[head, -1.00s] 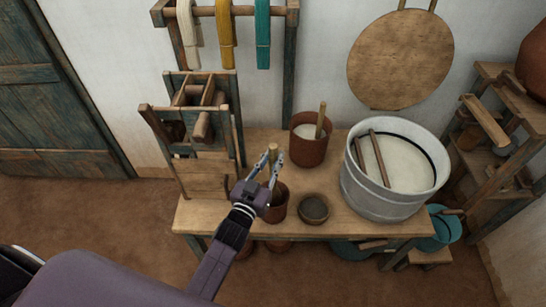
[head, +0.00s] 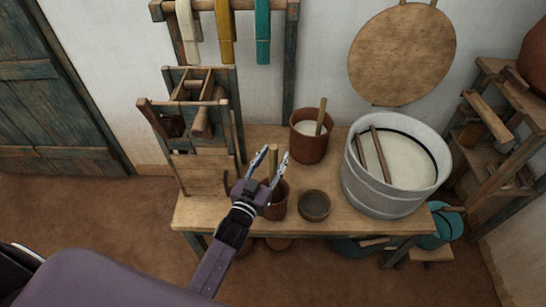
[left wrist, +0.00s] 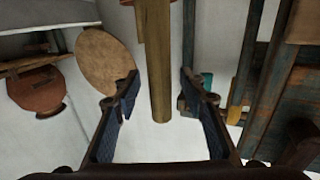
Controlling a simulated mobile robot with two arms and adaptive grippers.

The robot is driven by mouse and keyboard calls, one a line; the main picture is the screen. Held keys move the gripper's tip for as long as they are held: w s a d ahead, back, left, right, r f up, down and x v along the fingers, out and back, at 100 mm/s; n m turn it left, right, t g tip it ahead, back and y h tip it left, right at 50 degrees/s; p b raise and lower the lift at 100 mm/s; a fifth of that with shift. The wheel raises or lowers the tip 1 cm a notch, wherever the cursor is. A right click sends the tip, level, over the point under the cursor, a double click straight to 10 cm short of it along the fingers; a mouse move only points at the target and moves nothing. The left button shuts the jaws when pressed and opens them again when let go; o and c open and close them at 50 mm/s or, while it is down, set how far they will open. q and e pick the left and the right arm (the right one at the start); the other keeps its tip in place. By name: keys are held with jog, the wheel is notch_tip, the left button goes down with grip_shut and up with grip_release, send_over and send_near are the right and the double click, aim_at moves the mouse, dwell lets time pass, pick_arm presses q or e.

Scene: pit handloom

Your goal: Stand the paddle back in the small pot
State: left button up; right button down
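The paddle's wooden handle (head: 273,160) stands near upright and appears to rise from the small brown pot (head: 279,207) on the bench. My gripper hides where it enters, and the paddle's lower end is hidden. My left gripper (head: 272,162) is open, its fingers on either side of the handle. In the left wrist view, the handle (left wrist: 158,65) runs between the spread fingers (left wrist: 157,95) with a gap on each side. My right gripper is not in view.
A larger brown pot (head: 309,148) with white contents and a stick stands behind. A small bowl (head: 314,205) sits right of the small pot. A big grey tub (head: 378,200) with sticks across it fills the bench's right. A wooden frame (head: 203,145) stands at left.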

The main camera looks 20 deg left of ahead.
pick_arm(q)
jog(key=shift+s, duration=0.1)
jog(key=shift+s+f, duration=0.1)
jog(key=shift+s, duration=0.25)
jog(key=s+a, duration=0.1)
jog(key=s, duration=1)
jog(key=s+f+g, duration=0.3)
jog(key=s+f, duration=0.1)
jog(key=f, duration=0.7)
jog(key=s+f+g, duration=0.3)
jog(key=s+f, duration=0.1)
jog(key=f, duration=0.6)
jog(key=s+f+g, duration=0.3)
jog(key=s+f, duration=0.1)
jog(key=f, duration=0.7)
jog(key=s+a+f+g, duration=0.1)
jog(key=s+f+g, duration=0.1)
jog(key=s+f, duration=0.3)
jog(key=s+a+f+m+g+y, duration=0.1)
jog(key=s+f, duration=0.4)
jog(key=s, duration=0.7)
jog(key=s+a+f+g, duration=0.3)
jog(key=s+f+g, duration=0.2)
jog(key=s, duration=0.4)
jog(key=shift+s+a+f+y, duration=0.2)
jog(key=shift+s+f+y, duration=0.1)
jog(key=shift+f, duration=0.3)
